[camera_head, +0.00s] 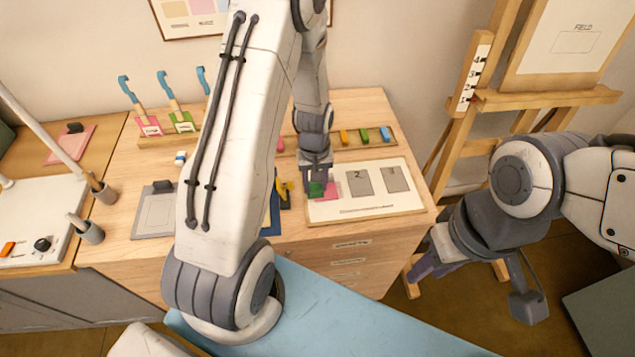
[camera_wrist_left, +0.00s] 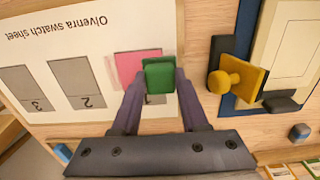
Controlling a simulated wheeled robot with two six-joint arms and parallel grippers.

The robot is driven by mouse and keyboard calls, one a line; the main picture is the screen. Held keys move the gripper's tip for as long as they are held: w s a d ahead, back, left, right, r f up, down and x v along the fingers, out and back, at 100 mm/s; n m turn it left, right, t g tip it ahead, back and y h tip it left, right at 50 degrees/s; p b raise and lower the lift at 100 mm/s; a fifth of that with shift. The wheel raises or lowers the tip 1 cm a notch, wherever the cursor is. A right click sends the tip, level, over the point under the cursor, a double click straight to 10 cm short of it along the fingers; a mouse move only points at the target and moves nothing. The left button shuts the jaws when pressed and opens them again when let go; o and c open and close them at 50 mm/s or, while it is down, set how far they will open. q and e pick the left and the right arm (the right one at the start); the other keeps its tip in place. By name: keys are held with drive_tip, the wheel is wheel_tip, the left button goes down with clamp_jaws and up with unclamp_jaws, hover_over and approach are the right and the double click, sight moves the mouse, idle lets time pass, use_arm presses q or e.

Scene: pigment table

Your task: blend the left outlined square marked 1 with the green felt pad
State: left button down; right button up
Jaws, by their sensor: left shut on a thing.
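My left gripper (camera_head: 316,178) is shut on the green felt pad (camera_head: 316,189), which also shows between the fingertips in the left wrist view (camera_wrist_left: 159,75). The pad is over the edge of a pink-filled square (camera_wrist_left: 128,66) on the swatch sheet (camera_head: 400,206). The pink square also shows in the head view (camera_head: 332,192), partly covered. Whether the pad touches the sheet I cannot tell. Grey squares marked 2 (camera_wrist_left: 76,83) and 3 (camera_wrist_left: 27,88) lie beside it; the pink square's own number is hidden. My right gripper (camera_head: 435,266) hangs off the table at the right, its jaw opening unclear.
A wooden tray of coloured blocks (camera_head: 390,144) lies behind the sheet. A yellow knobbed tool (camera_wrist_left: 238,79) and a blue-edged frame (camera_wrist_left: 239,22) are close beside the sheet. Blue-handled tools (camera_head: 166,84) stand at the back left. An easel (camera_head: 545,98) stands at the right.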

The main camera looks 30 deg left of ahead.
use_arm(q)
drive_tip(key=shift+w+d+f, duration=0.1)
drive_tip(key=shift+w+d, duration=0.3)
drive_tip(key=shift+d, duration=0.2)
drive_tip(key=shift+w+d, duration=0.35)
drive_tip(key=shift+d, duration=0.2)
drive_tip(key=shift+w+d, duration=0.8)
drive_tip(key=shift+d, duration=0.35)
drive_tip(key=shift+r, duration=0.2)
wheel_tip(320, 180, up, 7)
drive_tip(key=p, duration=0.6)
drive_tip(key=shift+f, duration=0.15)
